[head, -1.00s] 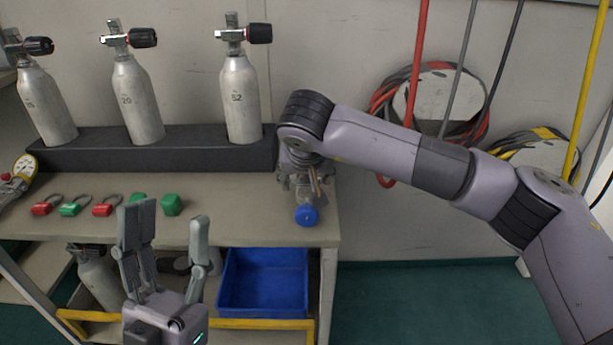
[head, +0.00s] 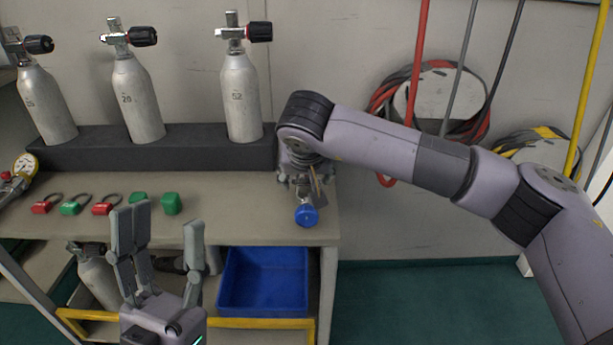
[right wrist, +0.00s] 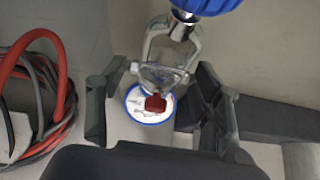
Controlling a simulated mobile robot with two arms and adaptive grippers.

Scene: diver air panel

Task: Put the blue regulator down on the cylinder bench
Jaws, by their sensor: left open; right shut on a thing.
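The blue regulator (head: 306,215) shows its blue knob and a bit of metal below my right gripper (head: 304,182), over the right end of the cylinder bench (head: 240,210). In the right wrist view, its metal yoke and blue-rimmed white face (right wrist: 150,104) with a red part sit between the fingers of my right gripper (right wrist: 158,105), which is shut on it. I cannot tell whether the regulator touches the bench top; the wrist hides most of it. My left gripper (head: 160,232) is open and empty in front of the bench's front edge.
Grey cylinders (head: 242,98) stand in a black rack (head: 195,147) at the back of the bench. Red and green tags (head: 75,206) and green blocks (head: 171,204) lie to the left. A blue bin (head: 263,282) is below. The bench top between the green blocks and regulator is clear.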

